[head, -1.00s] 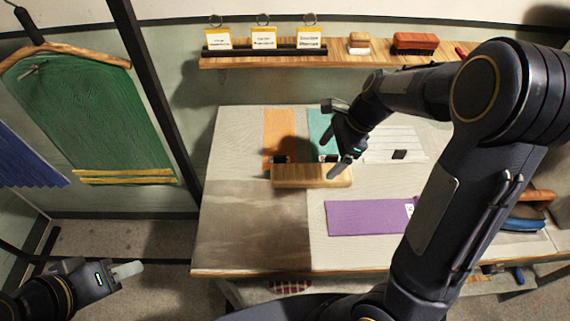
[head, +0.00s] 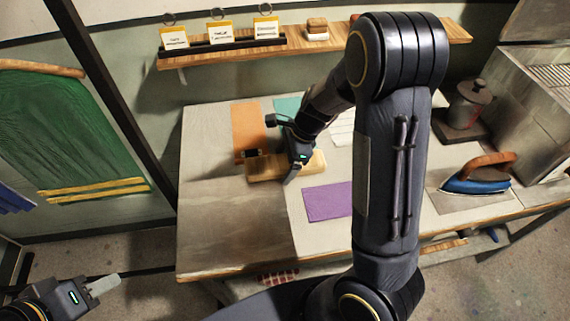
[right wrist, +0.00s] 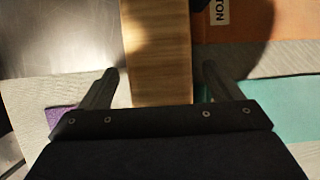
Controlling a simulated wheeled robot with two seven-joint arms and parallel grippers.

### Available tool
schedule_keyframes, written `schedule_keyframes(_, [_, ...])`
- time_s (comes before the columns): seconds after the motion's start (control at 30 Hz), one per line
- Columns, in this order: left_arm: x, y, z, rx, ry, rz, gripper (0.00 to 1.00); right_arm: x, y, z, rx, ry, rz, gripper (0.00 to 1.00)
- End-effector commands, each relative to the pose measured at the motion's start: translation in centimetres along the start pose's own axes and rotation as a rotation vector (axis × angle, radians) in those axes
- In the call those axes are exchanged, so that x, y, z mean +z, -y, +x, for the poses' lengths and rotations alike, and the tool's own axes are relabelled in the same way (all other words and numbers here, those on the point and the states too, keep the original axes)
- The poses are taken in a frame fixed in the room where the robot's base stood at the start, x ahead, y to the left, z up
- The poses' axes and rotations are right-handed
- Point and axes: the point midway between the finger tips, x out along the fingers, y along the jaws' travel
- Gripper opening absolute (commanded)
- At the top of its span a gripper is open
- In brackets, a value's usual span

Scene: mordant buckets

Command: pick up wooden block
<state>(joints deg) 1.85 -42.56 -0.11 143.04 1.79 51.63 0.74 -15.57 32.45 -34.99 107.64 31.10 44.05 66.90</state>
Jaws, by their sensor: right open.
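The wooden block (head: 268,166) is a long light-brown bar lying on the table among cloth swatches. My right gripper (head: 283,152) is over its right part, pointing down. In the right wrist view the wooden block (right wrist: 158,55) runs between the two fingers of the right gripper (right wrist: 158,80), with a gap at each side. The fingers are open and do not appear to touch it. My left gripper (head: 103,284) is at the lower left, away from the table, and whether its jaws are open is unclear.
An orange swatch (head: 247,124) and a teal swatch (head: 287,105) lie behind the block, a purple cloth (head: 328,202) in front. A blue iron (head: 476,177) stands at the right. A shelf (head: 334,40) with labelled cards hangs behind. The table's left front is clear.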

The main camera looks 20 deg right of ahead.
Motion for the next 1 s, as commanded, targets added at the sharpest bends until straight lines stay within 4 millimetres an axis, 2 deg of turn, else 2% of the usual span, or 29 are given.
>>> schedule_keyframes(0.07, [0.0,0.0,0.0,0.000,0.000,0.000,0.36,0.0,0.0,0.0,0.000,0.000,0.000,0.84])
schedule_keyframes(0.53, [0.0,0.0,0.0,0.000,0.000,0.000,0.36,0.0,0.0,-0.1,-0.001,0.000,-0.001,0.24])
schedule_keyframes(0.83, [0.0,0.0,-0.1,0.000,0.000,0.000,0.36,0.1,0.1,-0.3,-0.002,0.001,-0.002,0.24])
schedule_keyframes(1.0, [-0.1,-0.1,-0.2,0.000,0.000,0.000,0.36,0.7,0.1,-1.6,-0.004,0.003,-0.004,0.24])
